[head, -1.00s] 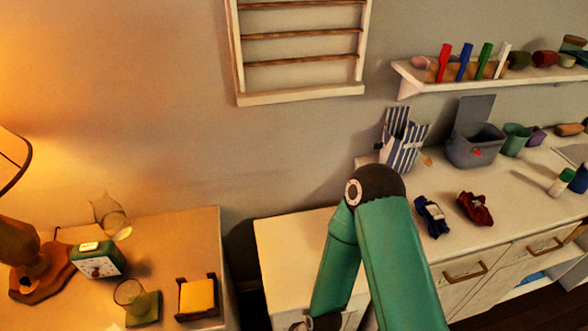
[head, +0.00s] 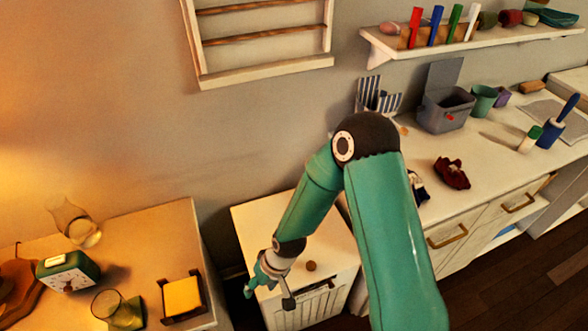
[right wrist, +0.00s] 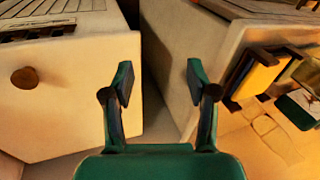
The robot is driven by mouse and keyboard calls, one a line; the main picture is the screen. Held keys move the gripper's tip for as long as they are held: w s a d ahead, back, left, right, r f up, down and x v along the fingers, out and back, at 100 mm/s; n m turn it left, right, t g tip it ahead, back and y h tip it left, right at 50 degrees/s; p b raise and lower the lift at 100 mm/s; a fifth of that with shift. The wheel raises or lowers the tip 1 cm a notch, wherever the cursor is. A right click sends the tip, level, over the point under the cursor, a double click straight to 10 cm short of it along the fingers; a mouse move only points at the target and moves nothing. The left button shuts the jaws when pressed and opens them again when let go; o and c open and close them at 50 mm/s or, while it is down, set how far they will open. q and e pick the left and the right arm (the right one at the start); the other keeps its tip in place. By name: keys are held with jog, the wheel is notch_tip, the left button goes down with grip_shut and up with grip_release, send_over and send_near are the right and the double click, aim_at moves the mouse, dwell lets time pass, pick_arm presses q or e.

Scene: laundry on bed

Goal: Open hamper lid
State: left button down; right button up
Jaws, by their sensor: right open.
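The hamper is a cream box with a slatted front, and its flat lid (head: 285,218) looks closed. A round brown knob (head: 311,266) sits near the lid's front edge. In the right wrist view the lid (right wrist: 85,110) fills the left side, with the knob (right wrist: 25,78) at far left. My right gripper (head: 268,287) is over the hamper's left edge, left of the knob and apart from it. In the right wrist view its fingers (right wrist: 160,78) are spread and empty, above the dark gap beside the hamper. My left gripper is not in view.
A nightstand (head: 165,238) stands left of the hamper, with a yellow block in a holder (head: 183,297), a green clock (head: 68,270) and glasses (head: 118,310). A dresser (head: 470,165) with a grey bin (head: 445,108) is on the right. A narrow gap separates nightstand and hamper.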

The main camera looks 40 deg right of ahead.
jog(key=w+d+r+t+h+b, duration=0.1)
jog(key=w+d+r, duration=0.6)
jog(key=w+r, duration=0.3)
jog(key=w+d+r+m+t+h+b, duration=0.1)
jog(key=d+r+h, duration=0.1)
jog(key=d+r, duration=0.65)
jog(key=w+d+r+t+h+b, duration=0.15)
jog(key=d+r, duration=0.35)
jog(key=r, duration=0.7)
jog(key=s+p+x, duration=0.1)
jog(key=p+x, duration=0.1)
jog(key=x, duration=1.3)
jog(key=shift+d+f+g, duration=0.15)
jog(key=shift+f+g, duration=0.3)
jog(key=shift+f, duration=0.2)
jog(key=shift+s, duration=0.15)
grip_shut()
jog(key=c, duration=1)
grip_release()
jog(key=o, duration=1)
